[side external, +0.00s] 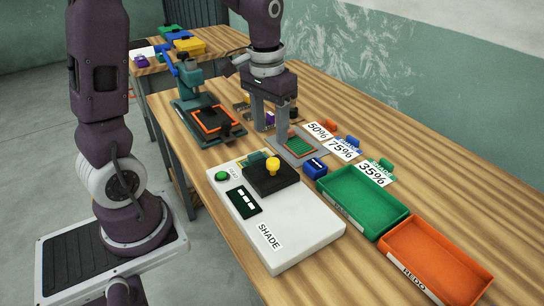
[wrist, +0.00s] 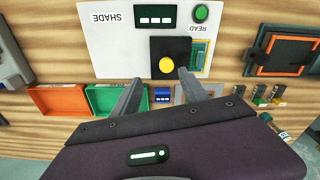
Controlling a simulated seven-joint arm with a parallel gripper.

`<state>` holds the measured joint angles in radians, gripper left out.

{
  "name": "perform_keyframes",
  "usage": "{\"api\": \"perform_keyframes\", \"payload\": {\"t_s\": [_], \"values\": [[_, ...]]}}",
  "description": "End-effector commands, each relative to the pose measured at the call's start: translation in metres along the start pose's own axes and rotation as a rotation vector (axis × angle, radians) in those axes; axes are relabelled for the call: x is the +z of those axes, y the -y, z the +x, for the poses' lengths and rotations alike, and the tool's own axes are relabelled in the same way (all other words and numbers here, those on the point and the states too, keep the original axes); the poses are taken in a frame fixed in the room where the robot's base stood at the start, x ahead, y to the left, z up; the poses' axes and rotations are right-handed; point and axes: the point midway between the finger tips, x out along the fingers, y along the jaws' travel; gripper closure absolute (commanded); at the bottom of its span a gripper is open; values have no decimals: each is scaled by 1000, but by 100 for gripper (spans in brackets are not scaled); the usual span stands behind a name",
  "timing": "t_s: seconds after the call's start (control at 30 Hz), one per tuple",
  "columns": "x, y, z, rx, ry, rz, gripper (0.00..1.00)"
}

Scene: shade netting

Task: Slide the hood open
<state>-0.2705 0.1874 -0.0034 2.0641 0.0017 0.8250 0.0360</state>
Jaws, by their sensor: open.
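The hood is a black square cover (side external: 262,182) on the white SHADE meter (side external: 310,233), with a yellow knob (side external: 272,164) on top. A green strip shows along one edge of the hood (wrist: 170,50) in the wrist view. My gripper (side external: 271,136) is open and empty, with its fingers pointing down. In the side view it is beyond the hood, above the table near a grey plate with a green net piece (side external: 300,146). In the wrist view the knob (wrist: 166,65) appears between and just past my fingertips (wrist: 158,77), not touched.
A green tray (side external: 347,213) and an orange tray (side external: 462,282) stand right of the meter. A small blue block (side external: 315,168) and cards marked 50%, 75% and 35% (side external: 376,172) are close by. A teal press (side external: 192,88) with an orange frame stands at the left.

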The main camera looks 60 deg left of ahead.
Motion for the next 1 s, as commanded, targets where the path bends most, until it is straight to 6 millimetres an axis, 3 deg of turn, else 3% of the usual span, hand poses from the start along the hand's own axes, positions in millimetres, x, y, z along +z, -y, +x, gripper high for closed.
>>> {"api": "perform_keyframes", "payload": {"t_s": [0.03,0.13,0.5,0.83,0.87,1.0], "values": [[-8,6,15,1,32,-16,48],[-16,12,31,2,61,-31,48],[-12,13,94,2,69,-33,48],[-12,13,103,2,65,-33,48],[-12,13,103,2,65,-32,50],[-12,13,103,2,65,-32,78]]}}
